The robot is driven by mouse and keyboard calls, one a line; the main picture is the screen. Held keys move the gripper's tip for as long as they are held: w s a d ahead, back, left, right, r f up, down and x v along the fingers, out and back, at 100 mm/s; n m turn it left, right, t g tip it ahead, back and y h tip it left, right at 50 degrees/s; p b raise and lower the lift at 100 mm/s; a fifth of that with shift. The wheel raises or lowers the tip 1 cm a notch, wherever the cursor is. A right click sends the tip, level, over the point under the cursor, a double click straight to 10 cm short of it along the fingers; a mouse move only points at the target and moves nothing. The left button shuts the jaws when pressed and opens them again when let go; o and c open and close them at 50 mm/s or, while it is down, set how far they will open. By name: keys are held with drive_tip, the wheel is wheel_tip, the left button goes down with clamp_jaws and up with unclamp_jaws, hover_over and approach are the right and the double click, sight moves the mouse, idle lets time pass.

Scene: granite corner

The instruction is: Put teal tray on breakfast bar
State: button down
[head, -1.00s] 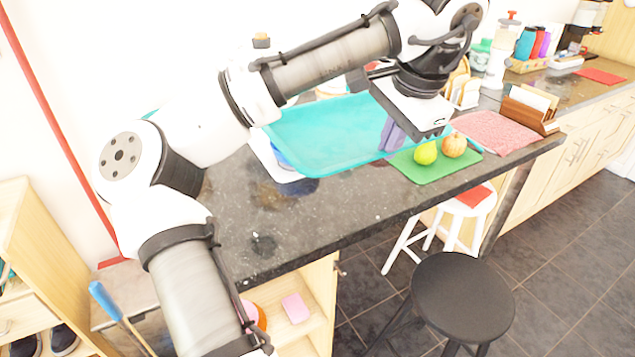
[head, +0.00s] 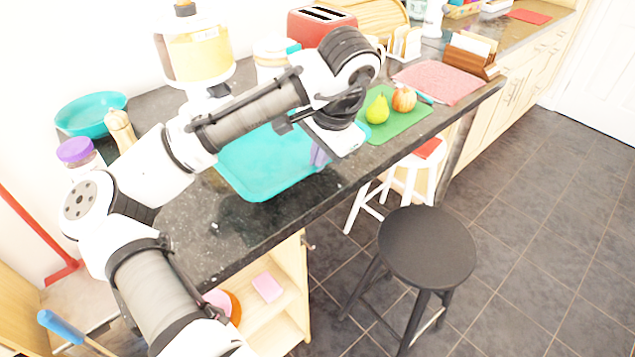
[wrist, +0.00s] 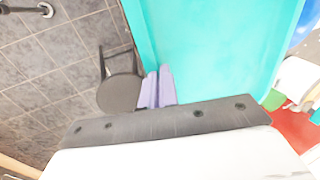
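The teal tray (head: 262,168) is over the dark granite breakfast bar (head: 215,235), roughly level, left of the green board. I cannot tell whether it touches the bar top. My gripper (head: 319,154) is at the tray's right end, its lavender fingers close together on the rim. In the wrist view, the fingers (wrist: 156,88) meet the left rim of the teal tray (wrist: 210,45), shut on it. My arm hides part of the tray's far side.
A green board (head: 400,122) with a pear (head: 377,110) and an onion-like item (head: 404,99) lies right of the tray. A red toaster (head: 308,30) and a drink dispenser (head: 197,50) stand behind. A black stool (head: 427,247) stands in front. Bare bar top shows at front left.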

sight(315, 195)
drive_tip(key=shift+f, duration=3.6)
drive_tip(key=shift+f, duration=0.1)
drive_tip(key=c, duration=1.7)
unclamp_jaws()
drive_tip(key=v, duration=1.2)
